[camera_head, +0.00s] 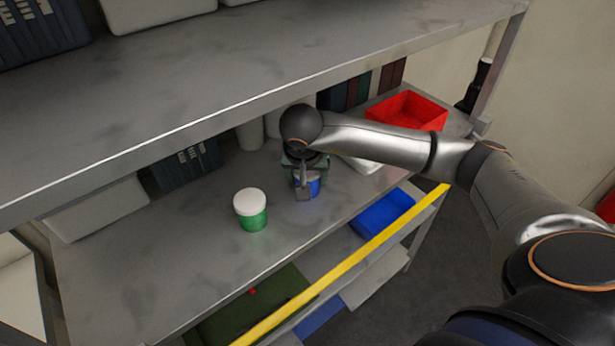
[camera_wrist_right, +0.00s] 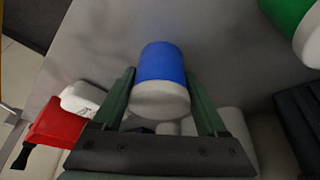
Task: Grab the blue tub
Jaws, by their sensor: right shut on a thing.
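The blue tub (camera_head: 313,187) stands on the middle shelf, mostly hidden behind my right gripper (camera_head: 304,188) in the head view. In the right wrist view the blue tub (camera_wrist_right: 162,68) shows its blue body and white lid between the two green fingers of my right gripper (camera_wrist_right: 160,90). The right gripper is shut on the tub, one finger on each side. My left gripper is not in view.
A green tub with a white lid (camera_head: 251,211) stands on the same shelf to the left. A red bin (camera_head: 409,109) is at the back right. The upper shelf (camera_head: 250,70) overhangs the back of this shelf. A yellow rail (camera_head: 345,265) runs along the front.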

